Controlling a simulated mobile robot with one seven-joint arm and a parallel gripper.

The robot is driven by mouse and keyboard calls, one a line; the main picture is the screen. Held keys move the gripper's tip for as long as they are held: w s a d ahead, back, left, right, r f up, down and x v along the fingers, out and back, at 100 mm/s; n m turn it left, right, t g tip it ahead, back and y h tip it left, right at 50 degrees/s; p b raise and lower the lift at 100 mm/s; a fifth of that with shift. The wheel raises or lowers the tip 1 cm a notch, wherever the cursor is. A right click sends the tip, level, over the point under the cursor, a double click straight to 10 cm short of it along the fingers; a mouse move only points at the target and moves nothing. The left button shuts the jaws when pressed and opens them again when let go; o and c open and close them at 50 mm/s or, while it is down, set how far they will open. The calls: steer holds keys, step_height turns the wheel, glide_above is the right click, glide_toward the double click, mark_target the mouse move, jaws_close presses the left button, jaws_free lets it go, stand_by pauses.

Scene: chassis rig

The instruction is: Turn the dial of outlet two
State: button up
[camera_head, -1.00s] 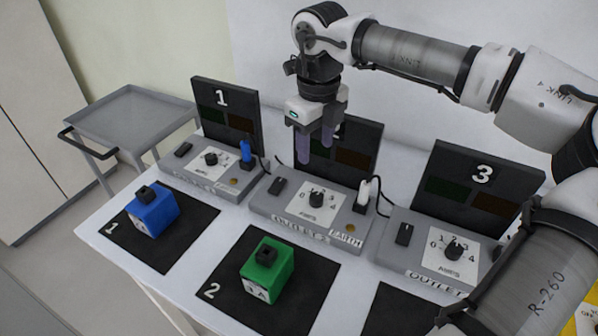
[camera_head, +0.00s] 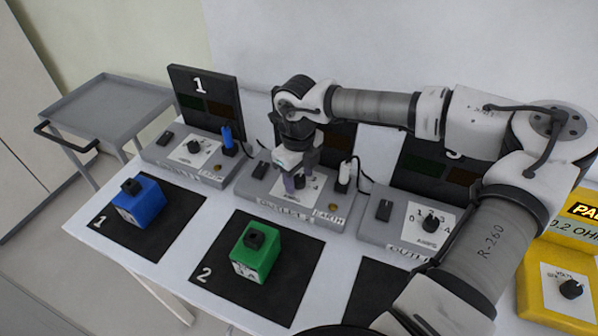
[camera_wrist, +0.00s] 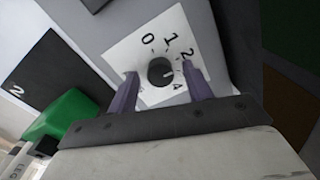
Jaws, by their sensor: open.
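Outlet two (camera_head: 262,207) is the middle grey box on the table, with a white dial plate marked with numbers. Its black dial (camera_wrist: 160,71) shows in the wrist view between my fingers, near the fingertips; the pointer seems to face toward the 4 side. In the head view the dial (camera_head: 299,181) is partly hidden by my gripper. My gripper (camera_head: 299,183) is open above the dial, pointing down, with one purple finger on each side. In the wrist view my gripper (camera_wrist: 160,80) holds nothing, and I cannot tell whether a finger touches the dial.
Outlet one (camera_head: 190,160) stands left and outlet three (camera_head: 400,220) right, partly behind my arm. A green block (camera_head: 255,252) and a blue block (camera_head: 138,202) sit on black mats in front. A yellow box (camera_head: 560,280) is at right.

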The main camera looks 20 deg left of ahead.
steer(key=shift+c, duration=0.4)
steer(key=c, duration=0.9)
steer(key=shift+f+n+b, duration=0.1)
steer(key=shift+n+b, duration=0.2)
steer(key=shift+b, duration=0.1)
steer(key=n+b, duration=0.2)
steer(key=shift+f+n+b, duration=0.15)
steer(key=shift+n+b, duration=0.25)
steer(key=n+b, duration=0.3)
steer(key=n, duration=0.1)
steer(key=shift+n, duration=0.3)
steer(key=n+b, duration=0.1)
steer(key=n, duration=0.2)
steer(key=shift+n+b, duration=0.3)
steer(key=shift+b, duration=0.1)
steer(key=shift+r+n+b, duration=0.15)
steer(key=shift+n+b, duration=0.2)
steer(key=shift+n, duration=0.7)
steer(key=shift+r+n+b, duration=0.1)
steer(key=shift+n+b, duration=0.25)
steer(key=shift+n, duration=0.7)
